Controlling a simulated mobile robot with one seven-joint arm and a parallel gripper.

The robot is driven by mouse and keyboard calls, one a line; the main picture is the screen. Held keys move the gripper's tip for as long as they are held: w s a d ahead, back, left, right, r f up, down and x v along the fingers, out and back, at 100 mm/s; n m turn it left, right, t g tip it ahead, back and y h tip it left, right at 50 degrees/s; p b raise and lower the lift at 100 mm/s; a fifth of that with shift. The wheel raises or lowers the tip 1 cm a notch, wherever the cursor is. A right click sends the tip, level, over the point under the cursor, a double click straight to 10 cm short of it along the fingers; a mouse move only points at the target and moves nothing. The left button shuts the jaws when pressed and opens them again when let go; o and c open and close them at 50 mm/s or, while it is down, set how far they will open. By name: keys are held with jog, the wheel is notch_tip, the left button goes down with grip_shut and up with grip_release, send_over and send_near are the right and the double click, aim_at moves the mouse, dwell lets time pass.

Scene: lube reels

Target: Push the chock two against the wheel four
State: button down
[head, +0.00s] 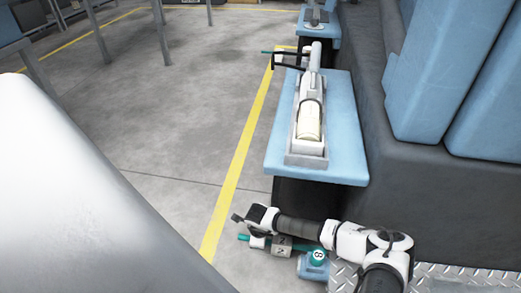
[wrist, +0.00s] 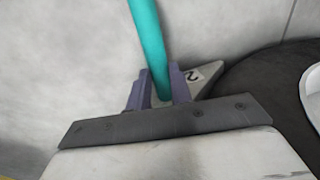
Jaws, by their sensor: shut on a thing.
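Chock two, a pale wedge marked 2 (head: 283,252), sits low near the floor at the bottom of the head view. It also shows in the wrist view (wrist: 200,78), partly hidden behind my fingers. A teal rod (wrist: 148,40) rises from it. My gripper (wrist: 158,90) is shut on this rod close to the chock, with a finger on each side. A dark rounded thing (wrist: 250,90), which looks like a wheel, lies right beside the chock in the wrist view. I cannot read a number on it or tell whether they touch.
A blue bench (head: 345,150) holding a long device stands behind my arm. Diamond plate (head: 460,280) lies at lower right. Open floor (head: 150,120) stretches left of the yellow line.

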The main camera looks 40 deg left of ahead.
jog(key=c, duration=1.2)
grip_release()
jog(key=shift+o, duration=0.2)
notch_tip(320, 180, up, 14)
jog(key=s+d+p, duration=0.1)
jog(key=s+p, duration=0.1)
jog(key=p, duration=0.3)
jog(key=shift+s+d+f+p, duration=0.15)
jog(key=shift+d+p, duration=0.05)
jog(key=shift+p, duration=0.1)
